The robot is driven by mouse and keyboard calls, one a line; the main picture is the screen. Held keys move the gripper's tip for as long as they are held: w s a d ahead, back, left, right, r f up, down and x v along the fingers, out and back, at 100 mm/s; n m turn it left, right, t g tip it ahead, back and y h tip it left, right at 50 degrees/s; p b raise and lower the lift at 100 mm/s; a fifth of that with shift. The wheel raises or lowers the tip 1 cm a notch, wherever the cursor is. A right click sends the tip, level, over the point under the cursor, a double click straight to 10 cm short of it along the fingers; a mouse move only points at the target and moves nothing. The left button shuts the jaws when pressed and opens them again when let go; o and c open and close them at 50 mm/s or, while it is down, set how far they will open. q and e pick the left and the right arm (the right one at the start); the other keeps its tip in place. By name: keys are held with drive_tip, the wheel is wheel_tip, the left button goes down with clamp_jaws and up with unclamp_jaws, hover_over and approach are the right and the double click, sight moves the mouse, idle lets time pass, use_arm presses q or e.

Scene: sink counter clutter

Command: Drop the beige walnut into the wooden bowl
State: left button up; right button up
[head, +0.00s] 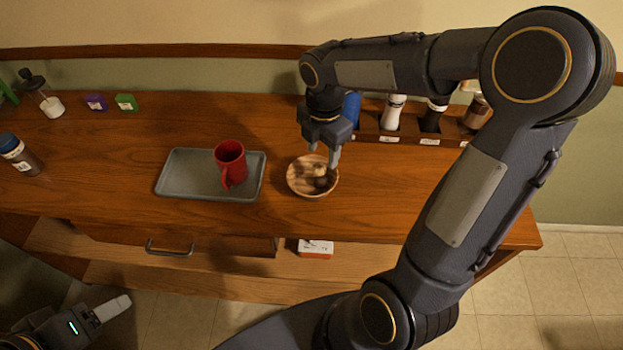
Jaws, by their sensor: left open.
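The wooden bowl (294,178) stands on the counter, right of the grey tray. A small beige walnut (319,169) shows inside the bowl, beside a dark patch that may be shadow or another item. My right gripper (324,158) points down over the bowl, its two fingers apart, with the walnut just below the fingertips and not visibly clamped. My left gripper (112,309) is low at the bottom left, off the counter, open and empty; one pale finger shows clearly.
A wooden rack (405,129) with several bottles is behind the bowl, partly hidden by my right arm. A jar (20,155) and small purple and green boxes are at left. A drawer below appears pulled out.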

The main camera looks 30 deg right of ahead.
wheel_tip(320, 180, up, 8)
idle(0.7)
drive_tip(key=shift+f, duration=0.1)
drive_tip(key=s+a+f+m+t+y, duration=0.1)
drive_tip(key=s+a+m+t+y, duration=0.1)
drive_tip(key=s+m, duration=0.6)
drive_tip(key=s+a+f+m+t+y, duration=0.1)
drive_tip(key=s+a+m+t, duration=0.1)
drive_tip(key=s+m, duration=0.7)
drive_tip(key=m+t, duration=0.1)
drive_tip(key=m, duration=0.4)
drive_tip(key=shift+a+f+m+t+y, duration=0.3)
drive_tip(key=shift+m+y, duration=0.1)
